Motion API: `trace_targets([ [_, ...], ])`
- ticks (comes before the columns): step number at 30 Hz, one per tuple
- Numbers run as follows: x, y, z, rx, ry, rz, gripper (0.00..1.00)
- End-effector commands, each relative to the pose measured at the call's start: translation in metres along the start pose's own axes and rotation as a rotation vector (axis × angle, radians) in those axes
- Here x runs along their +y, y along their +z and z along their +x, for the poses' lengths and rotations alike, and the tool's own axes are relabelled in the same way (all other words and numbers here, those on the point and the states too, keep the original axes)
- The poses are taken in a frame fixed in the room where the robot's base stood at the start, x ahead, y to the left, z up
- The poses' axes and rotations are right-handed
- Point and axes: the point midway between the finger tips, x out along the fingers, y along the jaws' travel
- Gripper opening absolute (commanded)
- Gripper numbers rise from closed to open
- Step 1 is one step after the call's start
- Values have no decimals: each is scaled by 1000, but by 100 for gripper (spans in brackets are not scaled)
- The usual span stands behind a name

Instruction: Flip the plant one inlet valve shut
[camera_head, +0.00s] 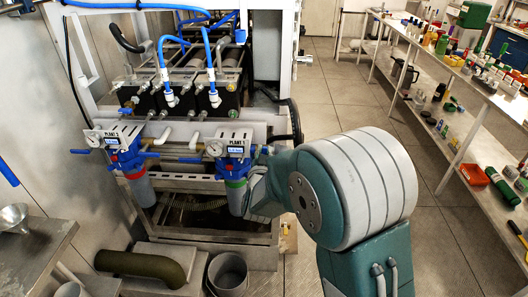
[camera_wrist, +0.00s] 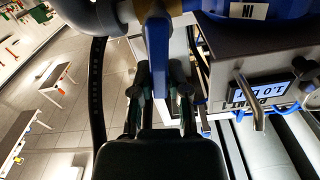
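The plant one unit is a blue filter head (camera_head: 236,168) with a grey bowl (camera_head: 237,200) below it, under a small panel marked PLANT 1 (camera_head: 236,143). In the wrist view its panel (camera_wrist: 262,92) shows upside down at right, and an IN label (camera_wrist: 248,11) sits on the blue body. The blue valve lever (camera_wrist: 157,50) points down the picture between the two dark fingers of my gripper (camera_wrist: 161,82). A finger stands on each side of it; contact is unclear. In the head view my gripper (camera_head: 258,180) is beside the filter's right side, mostly hidden by my arm.
A matching unit with a second panel (camera_head: 113,136) and a red band hangs at left. Blue hoses (camera_head: 160,50) run above. A bucket (camera_head: 228,273) and a dark green pipe elbow (camera_head: 142,266) stand below. Cluttered shelves (camera_head: 480,75) line the right; the floor between is open.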

Motion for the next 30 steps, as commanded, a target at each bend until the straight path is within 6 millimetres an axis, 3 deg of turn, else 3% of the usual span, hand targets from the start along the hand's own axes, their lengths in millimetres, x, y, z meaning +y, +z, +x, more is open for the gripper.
trace_targets([
  [8,-1,1,0,-4,-2,-11,0],
  [18,-8,3,0,-5,-2,-186,0],
  [27,-9,3,0,-6,-3,-197,0],
  [28,-9,3,0,-6,-3,-197,28],
  [30,-9,3,0,-6,-3,-197,54],
])
